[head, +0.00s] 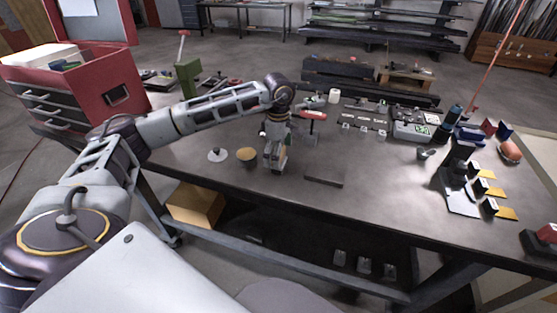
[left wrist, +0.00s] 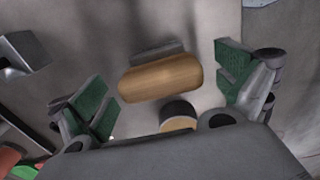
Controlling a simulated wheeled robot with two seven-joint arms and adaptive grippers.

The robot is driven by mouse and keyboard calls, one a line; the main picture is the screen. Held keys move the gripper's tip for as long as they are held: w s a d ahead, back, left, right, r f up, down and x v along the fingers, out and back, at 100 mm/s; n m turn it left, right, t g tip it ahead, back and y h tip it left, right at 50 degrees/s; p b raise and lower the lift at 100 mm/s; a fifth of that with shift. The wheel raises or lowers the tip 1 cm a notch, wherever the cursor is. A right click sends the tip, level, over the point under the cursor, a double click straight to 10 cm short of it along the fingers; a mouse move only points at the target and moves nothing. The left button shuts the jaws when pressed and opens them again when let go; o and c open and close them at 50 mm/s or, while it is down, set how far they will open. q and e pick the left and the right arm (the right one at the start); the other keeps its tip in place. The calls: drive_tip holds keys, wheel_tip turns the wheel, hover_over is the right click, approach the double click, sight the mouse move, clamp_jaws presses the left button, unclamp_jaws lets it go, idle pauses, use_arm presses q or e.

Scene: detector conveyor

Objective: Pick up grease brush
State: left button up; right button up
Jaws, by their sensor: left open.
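In the left wrist view, a tan wooden piece with rounded ends (left wrist: 160,78), apparently the grease brush, lies on the grey bench top. A grey strip shows along its upper edge. My left gripper (left wrist: 162,76) is open, with a green-padded finger on each side of the wooden piece and gaps between. In the head view my left gripper (head: 276,158) points down low over the bench. My right gripper is not in view.
On the bench (head: 215,178), a round tan piece (head: 246,154) and a white disc (head: 217,155) lie left of the gripper. A dark flat plate (head: 325,177) lies to its right. A red-handled tool (head: 313,115) stands behind. A red toolbox (head: 85,88) is at left.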

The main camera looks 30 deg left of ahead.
use_arm(q)
drive_tip(key=shift+f, duration=0.35)
drive_tip(key=c, duration=1.1)
drive_tip(key=shift+c, duration=0.2)
drive_tip(key=shift+r, duration=0.15)
drive_tip(key=shift+r+b, duration=0.3)
drive_tip(key=shift+r, duration=4.55)
drive_tip(key=o, duration=0.4)
drive_tip(key=shift+c, duration=1.1)
